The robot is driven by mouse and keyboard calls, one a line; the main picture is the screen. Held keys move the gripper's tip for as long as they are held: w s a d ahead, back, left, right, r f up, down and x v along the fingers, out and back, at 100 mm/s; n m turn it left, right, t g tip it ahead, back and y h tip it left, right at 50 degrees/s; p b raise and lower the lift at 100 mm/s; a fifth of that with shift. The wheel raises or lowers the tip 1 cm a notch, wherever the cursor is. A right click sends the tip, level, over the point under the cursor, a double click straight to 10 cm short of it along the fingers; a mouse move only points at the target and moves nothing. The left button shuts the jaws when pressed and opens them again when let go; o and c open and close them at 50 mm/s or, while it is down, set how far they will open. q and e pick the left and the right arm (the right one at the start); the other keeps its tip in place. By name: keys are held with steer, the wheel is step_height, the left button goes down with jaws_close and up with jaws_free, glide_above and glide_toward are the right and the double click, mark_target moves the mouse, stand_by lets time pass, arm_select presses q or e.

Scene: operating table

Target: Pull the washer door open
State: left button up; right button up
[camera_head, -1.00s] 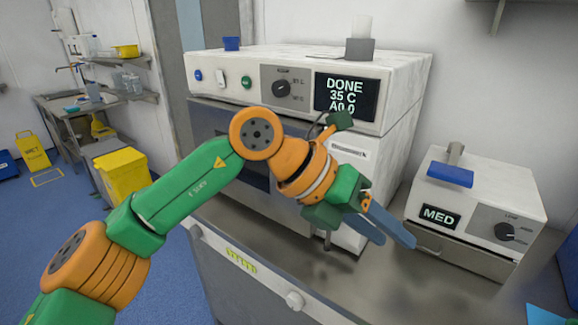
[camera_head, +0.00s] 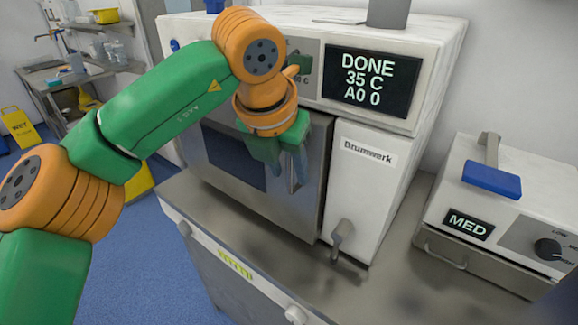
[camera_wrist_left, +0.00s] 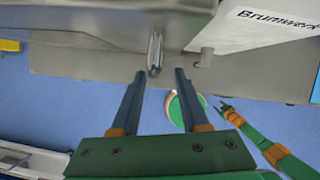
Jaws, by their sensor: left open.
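The washer (camera_head: 440,60) is a white cabinet with a steel front door (camera_head: 222,190) that has a dark window. The door appears shut or nearly so. My left gripper (camera_head: 293,180) is in front of the door's right part, fingers pointing down in the head view. In the left wrist view the gripper (camera_wrist_left: 160,74) is open and empty. An upright metal handle (camera_wrist_left: 155,52) lies just beyond the fingertips, lined up with the gap between them. My left arm hides part of the door and control panel in the head view.
A small lever (camera_head: 342,235) sticks out of the white panel right of the door. The steel counter (camera_head: 385,290) runs below. A small white machine (camera_head: 505,205) reading MED stands at right. The display (camera_head: 370,82) reads DONE 35 C A0 0.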

arm_select(q)
steer(key=shift+w+d+f, duration=0.15)
steer(key=shift+w+f, duration=0.7)
steer(key=shift+w, duration=0.15)
steer(key=shift+s+r, duration=0.15)
steer(key=shift+s, duration=0.15)
jaws_close()
stand_by(0.3)
